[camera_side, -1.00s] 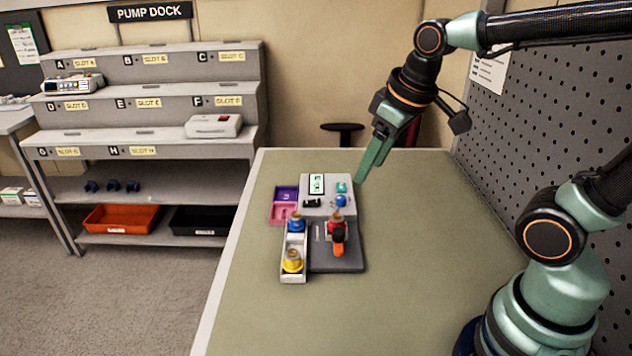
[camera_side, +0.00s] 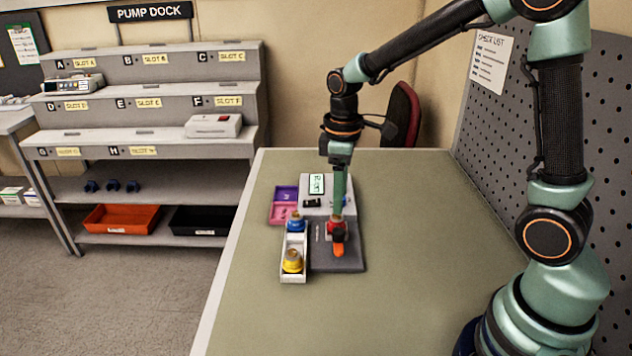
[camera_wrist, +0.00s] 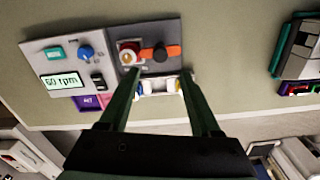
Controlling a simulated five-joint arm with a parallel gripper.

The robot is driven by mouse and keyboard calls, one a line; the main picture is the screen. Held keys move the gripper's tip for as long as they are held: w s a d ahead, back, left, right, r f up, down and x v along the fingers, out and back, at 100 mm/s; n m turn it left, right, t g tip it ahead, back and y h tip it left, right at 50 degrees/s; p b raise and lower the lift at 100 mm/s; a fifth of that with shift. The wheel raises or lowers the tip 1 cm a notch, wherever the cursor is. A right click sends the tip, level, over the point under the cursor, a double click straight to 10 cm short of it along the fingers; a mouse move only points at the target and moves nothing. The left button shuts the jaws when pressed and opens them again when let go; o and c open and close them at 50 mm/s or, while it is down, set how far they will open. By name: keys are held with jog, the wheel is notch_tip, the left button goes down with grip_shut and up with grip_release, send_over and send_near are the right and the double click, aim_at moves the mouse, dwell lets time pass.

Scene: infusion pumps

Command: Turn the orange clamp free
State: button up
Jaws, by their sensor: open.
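The orange clamp (camera_side: 338,250) is a small lever with a black knob, on the dark grey plate in the side view. In the wrist view the clamp (camera_wrist: 174,51) points right from its knob, beside a red round part (camera_wrist: 130,46). My gripper (camera_side: 339,210) points down just above the red part in the side view and hides some of it. In the wrist view my gripper (camera_wrist: 159,74) has its two fingers spread with nothing held. The clamp lies beyond the fingertips there. I cannot tell whether a fingertip touches the red part.
A grey pump panel (camera_side: 312,206) with a display adjoins the plate. A white tray (camera_side: 287,271) with a blue and a yellow capped item stands left of it. Purple and pink bins (camera_side: 284,202) lie behind. The table's right side (camera_side: 410,270) is clear.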

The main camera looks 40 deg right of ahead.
aim_at(338, 230)
notch_tip(338, 230, down, 9)
jog(key=shift+r, duration=0.1)
dwell(0.3)
grip_shut()
